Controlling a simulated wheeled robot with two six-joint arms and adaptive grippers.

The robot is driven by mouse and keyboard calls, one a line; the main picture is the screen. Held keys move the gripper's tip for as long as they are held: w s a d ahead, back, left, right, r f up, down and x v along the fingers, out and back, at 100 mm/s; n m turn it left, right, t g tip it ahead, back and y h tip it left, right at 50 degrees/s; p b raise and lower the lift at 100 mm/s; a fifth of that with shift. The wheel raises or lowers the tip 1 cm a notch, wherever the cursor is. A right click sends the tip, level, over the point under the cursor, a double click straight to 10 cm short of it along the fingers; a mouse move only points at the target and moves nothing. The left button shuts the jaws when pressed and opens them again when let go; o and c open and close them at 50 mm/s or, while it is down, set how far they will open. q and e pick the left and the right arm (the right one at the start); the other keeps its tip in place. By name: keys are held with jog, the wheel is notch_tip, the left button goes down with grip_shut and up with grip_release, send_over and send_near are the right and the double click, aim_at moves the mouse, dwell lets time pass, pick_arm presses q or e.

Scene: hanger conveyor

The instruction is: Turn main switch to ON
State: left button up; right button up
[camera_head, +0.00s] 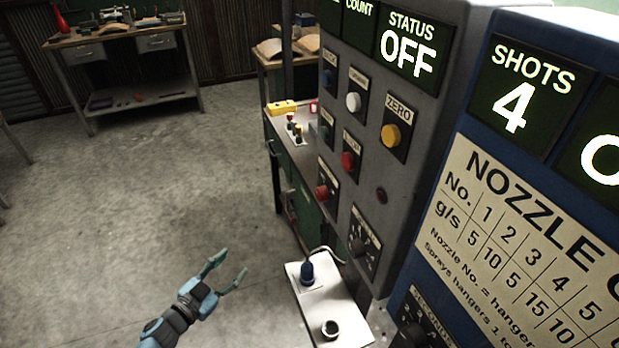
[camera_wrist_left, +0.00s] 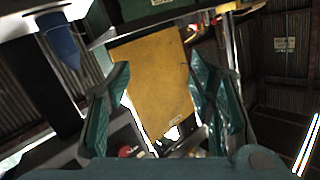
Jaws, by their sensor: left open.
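A grey control panel (camera_head: 405,130) stands right of centre in the head view, and its STATUS display (camera_head: 408,45) reads OFF. A black rotary knob on a marked plate (camera_head: 362,245) sits low on this panel; its lettering is too small to read, so I cannot tell whether it is the main switch. My left gripper (camera_head: 228,272) is open and empty, left of the panel and apart from it. In the left wrist view its teal fingers (camera_wrist_left: 160,80) are spread, with a yellow surface behind them. My right gripper is not in view.
A white box (camera_head: 320,300) with a blue plug and a black knob juts out below the panel. A blue cabinet (camera_head: 480,130) with a SHOTS display stands at the right. A workbench (camera_head: 120,60) stands at the back left. The floor on the left is clear.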

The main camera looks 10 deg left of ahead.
pick_arm(q)
jog(key=w+d+r+m+h+p, duration=0.25)
jog(key=r+m+h, duration=0.2)
jog(key=r, duration=0.75)
jog(key=m+g+h+p, duration=0.1)
jog(key=m+g+h, duration=0.4)
jog(key=m, duration=0.1)
send_near(318, 196)
jog(key=shift+h, duration=0.25)
jog(key=x, duration=0.8)
jog(key=shift+w+d+f+p, duration=0.2)
jog(key=shift+w+p, duration=0.1)
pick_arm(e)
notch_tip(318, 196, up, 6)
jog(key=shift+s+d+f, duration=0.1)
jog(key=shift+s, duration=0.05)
pick_arm(q)
jog(key=c, duration=1.2)
